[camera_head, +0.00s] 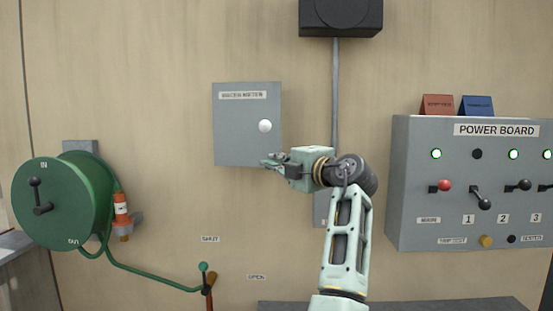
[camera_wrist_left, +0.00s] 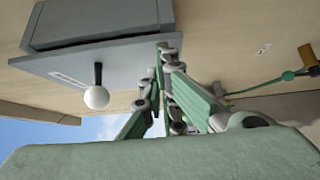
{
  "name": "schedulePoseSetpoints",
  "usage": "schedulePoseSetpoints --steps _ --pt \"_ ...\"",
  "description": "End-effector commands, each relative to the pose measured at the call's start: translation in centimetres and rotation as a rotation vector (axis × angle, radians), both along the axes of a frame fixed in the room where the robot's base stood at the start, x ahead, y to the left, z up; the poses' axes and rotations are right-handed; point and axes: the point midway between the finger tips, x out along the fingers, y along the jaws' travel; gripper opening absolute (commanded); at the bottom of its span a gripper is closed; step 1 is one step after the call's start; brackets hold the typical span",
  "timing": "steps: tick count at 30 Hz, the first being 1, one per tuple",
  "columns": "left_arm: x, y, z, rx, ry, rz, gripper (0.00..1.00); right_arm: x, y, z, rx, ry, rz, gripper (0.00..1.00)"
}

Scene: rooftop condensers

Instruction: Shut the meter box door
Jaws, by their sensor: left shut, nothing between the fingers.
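The meter box door (camera_head: 235,128) is a grey panel with a label along its top and a round white knob (camera_head: 265,126) near its right edge. In the left wrist view the door (camera_wrist_left: 135,58) lies close in front of the grey box body (camera_wrist_left: 100,18), and the knob (camera_wrist_left: 96,97) stands out on a dark stem. My left gripper (camera_head: 268,162) is shut and empty at the door's lower right corner, below the knob. Whether it touches the door is unclear. My right gripper is out of view.
A green hose reel (camera_head: 58,200) hangs at left, its hose running to a lever (camera_head: 207,280). A power board (camera_head: 450,225) with switches and lamps is at right. A dark box (camera_head: 341,15) and conduit (camera_head: 335,95) are above my arm. The wall left of the door is clear.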

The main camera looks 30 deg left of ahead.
Motion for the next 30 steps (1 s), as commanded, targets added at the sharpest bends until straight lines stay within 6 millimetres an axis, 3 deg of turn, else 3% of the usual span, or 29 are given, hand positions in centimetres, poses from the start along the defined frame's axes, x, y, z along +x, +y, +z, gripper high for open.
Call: schedulePoseSetpoints --steps 5,15,30 --pt "0.0 0.0 0.0 0.0 0.0 0.0 0.0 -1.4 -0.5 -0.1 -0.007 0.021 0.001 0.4" --pt "2.1 0.5 0.1 0.001 0.002 0.001 0.0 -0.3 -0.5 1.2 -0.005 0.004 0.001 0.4" --pt "1.7 1.1 -0.3 -0.001 -0.002 0.002 0.0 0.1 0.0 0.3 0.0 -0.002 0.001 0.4"
